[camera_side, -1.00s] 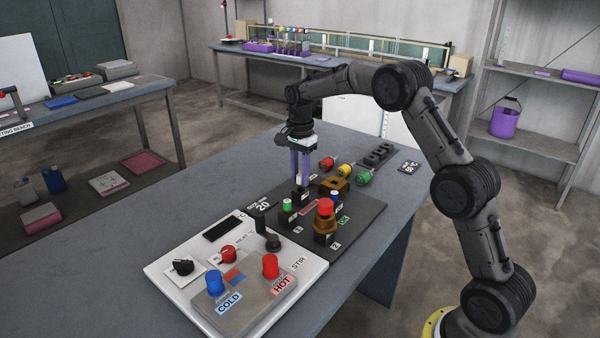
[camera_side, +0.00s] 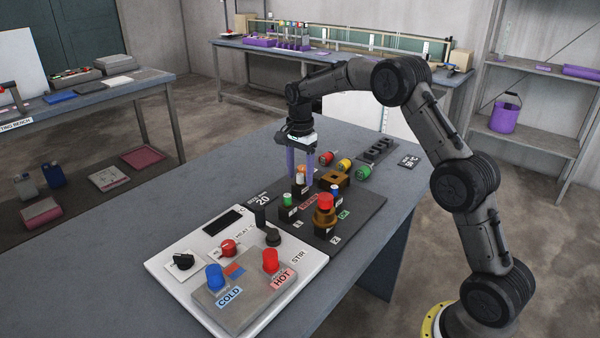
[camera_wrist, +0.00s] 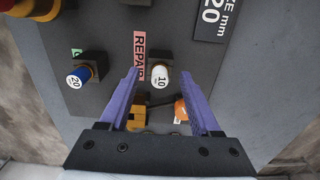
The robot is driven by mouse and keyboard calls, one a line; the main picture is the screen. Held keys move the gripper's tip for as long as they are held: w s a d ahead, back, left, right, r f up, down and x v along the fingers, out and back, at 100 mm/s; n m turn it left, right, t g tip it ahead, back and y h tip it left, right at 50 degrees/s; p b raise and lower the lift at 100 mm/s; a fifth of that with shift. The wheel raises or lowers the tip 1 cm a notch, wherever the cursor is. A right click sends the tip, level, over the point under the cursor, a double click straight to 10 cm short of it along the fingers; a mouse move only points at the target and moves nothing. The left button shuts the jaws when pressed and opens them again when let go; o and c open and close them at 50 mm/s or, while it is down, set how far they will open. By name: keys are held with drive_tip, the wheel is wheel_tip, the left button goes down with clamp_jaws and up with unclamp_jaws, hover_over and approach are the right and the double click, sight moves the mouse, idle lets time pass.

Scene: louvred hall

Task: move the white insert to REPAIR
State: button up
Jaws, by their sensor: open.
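The white insert (camera_wrist: 160,78), marked 10, stands upright on a dark block beside the red REPAIR label (camera_wrist: 139,55). In the side view the insert (camera_side: 299,179) shows between my fingers, and the REPAIR label (camera_side: 309,201) lies just in front of it. My gripper (camera_wrist: 162,72) is open, with one purple finger on each side of the insert and a gap to both. In the side view my gripper (camera_side: 302,180) is over that block. How deep the insert sits in the block cannot be told.
A blue insert (camera_wrist: 78,77) marked 20 stands left in the wrist view; an orange one (camera_wrist: 181,108) is close to my right finger. A brass block (camera_side: 335,180), a red-capped piece (camera_side: 325,203) and a green insert (camera_side: 287,199) stand nearby. The control panel (camera_side: 185,262) is in front.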

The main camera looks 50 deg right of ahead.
sight(300, 174)
drive_tip(key=shift+r, duration=2.5)
wheel_tip(300, 174, up, 14)
